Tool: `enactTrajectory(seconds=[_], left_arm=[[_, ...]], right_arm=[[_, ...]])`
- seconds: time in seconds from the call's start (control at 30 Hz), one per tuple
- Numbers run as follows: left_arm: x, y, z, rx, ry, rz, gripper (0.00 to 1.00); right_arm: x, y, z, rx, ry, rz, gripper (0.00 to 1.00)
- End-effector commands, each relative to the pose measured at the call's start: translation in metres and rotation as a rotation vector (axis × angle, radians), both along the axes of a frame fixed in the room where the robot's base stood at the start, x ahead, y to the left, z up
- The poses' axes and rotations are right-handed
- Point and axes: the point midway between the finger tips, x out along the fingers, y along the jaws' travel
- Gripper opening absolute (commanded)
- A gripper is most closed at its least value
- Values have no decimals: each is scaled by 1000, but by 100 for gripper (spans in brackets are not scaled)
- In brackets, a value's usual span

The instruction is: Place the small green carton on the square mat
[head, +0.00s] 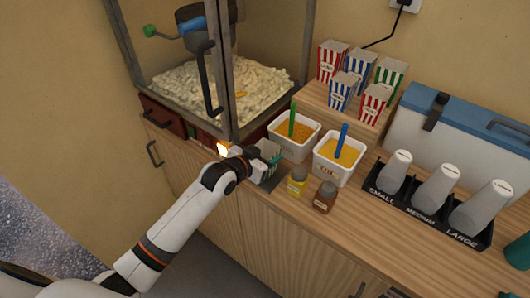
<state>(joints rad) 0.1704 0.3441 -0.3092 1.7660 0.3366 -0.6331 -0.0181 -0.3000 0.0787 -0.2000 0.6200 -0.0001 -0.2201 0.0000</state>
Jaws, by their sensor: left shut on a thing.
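My left gripper (262,161) is shut on a small greenish carton (273,158), which is mostly hidden by the fingers. It is at the front left of the counter, just left of the white tubs. A dark square mat (272,184) shows under and in front of the gripper, partly covered by it. The carton is over or at the mat; I cannot tell whether its base touches it. My right gripper is not in view.
Two white tubs (326,172) with coloured handles stand right of the mat. A yellow jar (297,181) and a brown jar (325,197) stand at the front. The popcorn case (228,125) is behind left. Striped cartons (331,60) stand on a wooden riser; a black cup rack (425,212) is at right.

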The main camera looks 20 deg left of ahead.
Motion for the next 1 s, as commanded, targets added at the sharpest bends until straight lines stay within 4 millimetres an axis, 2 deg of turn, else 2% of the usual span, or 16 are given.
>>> enactTrajectory(seconds=[0.17,0.2,0.33,0.7,0.87,1.0], left_arm=[[0,0,-3,0,0,0,36],[0,0,-3,0,0,0,59],[0,0,-3,0,0,0,79],[-2,1,1,1,0,0,79],[-20,7,8,2,-1,-1,79],[-45,16,18,3,-1,-1,79]], right_arm=[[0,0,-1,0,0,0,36],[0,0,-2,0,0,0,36],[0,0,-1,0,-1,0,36],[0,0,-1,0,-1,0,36],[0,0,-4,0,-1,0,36],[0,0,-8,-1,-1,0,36]])
